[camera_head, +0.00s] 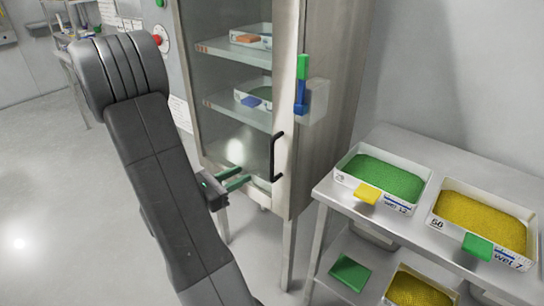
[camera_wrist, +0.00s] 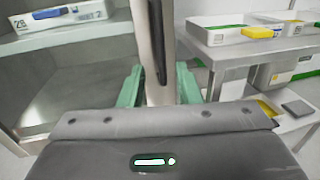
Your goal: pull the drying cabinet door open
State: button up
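The drying cabinet (camera_head: 335,110) stands upright at the centre of the head view. Its glass door (camera_head: 230,120) looks shut, and trays show through the glass. A black vertical handle (camera_head: 277,157) is on the right part of the door frame; its lower part shows in the wrist view (camera_wrist: 158,42). My gripper (camera_head: 246,178) is in front of the door's lower part, left of the handle. In the wrist view its green fingers (camera_wrist: 158,86) are apart, with the pale door frame (camera_wrist: 152,60) showing between them. I cannot tell whether they touch anything.
A steel table (camera_head: 400,220) stands right of the cabinet, with trays of green granules (camera_head: 385,178) and yellow granules (camera_head: 480,215). Its lower shelf holds a green item (camera_head: 349,273) and another yellow tray (camera_head: 415,290). Open floor (camera_head: 50,180) lies to the left.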

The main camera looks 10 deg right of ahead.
send_over(272, 178)
jog(key=shift+w+d, duration=0.1)
jog(key=shift+w, duration=0.3)
dwell(0.3)
grip_shut()
